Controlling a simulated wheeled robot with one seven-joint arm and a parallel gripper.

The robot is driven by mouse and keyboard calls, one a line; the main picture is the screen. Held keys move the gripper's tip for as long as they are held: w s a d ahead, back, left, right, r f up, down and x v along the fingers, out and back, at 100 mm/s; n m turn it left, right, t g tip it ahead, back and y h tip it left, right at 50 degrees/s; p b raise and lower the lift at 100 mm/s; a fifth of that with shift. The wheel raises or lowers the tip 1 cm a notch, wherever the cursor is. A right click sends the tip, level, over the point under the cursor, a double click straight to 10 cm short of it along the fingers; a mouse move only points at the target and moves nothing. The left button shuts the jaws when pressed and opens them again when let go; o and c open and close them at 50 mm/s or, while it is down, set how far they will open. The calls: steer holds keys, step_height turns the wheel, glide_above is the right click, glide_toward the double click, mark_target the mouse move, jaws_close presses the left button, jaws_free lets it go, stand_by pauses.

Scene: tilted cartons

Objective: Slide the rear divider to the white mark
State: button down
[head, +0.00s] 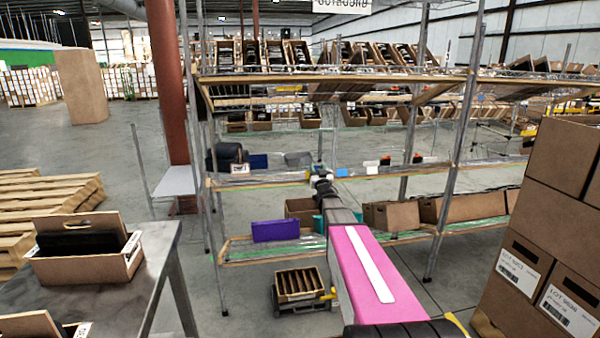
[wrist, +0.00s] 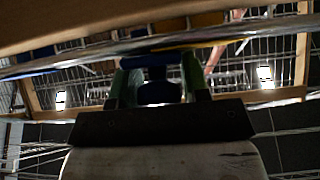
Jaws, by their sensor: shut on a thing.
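My gripper (head: 322,178) reaches out at the end of my arm to the middle level of the metal rack. In the wrist view my gripper (wrist: 155,75) has its green fingers on either side of a dark blue piece (wrist: 158,92) and is shut on it. This piece looks like a divider, but I cannot tell for sure that it is the rear one. In the head view my gripper's fingertips are too small to make out. A small white patch (head: 372,170) shows on the middle shelf right of my gripper; I cannot tell if it is the white mark.
The rack's top level holds tilted cartons (head: 300,54). A purple bin (head: 275,230) and brown cartons (head: 398,216) stand on its lower level. Rack posts (head: 457,165) flank my arm. Stacked cartons (head: 540,220) stand close on the right, a metal table (head: 155,240) on the left.

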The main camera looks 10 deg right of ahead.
steer(key=d, duration=2.7)
steer(key=shift+d, duration=0.35)
steer(key=c, duration=0.8)
jaws_free()
steer(key=shift+d, duration=0.1)
steer(key=shift+s, duration=0.1)
steer(key=v, duration=1)
steer(key=shift+s+f, duration=0.25)
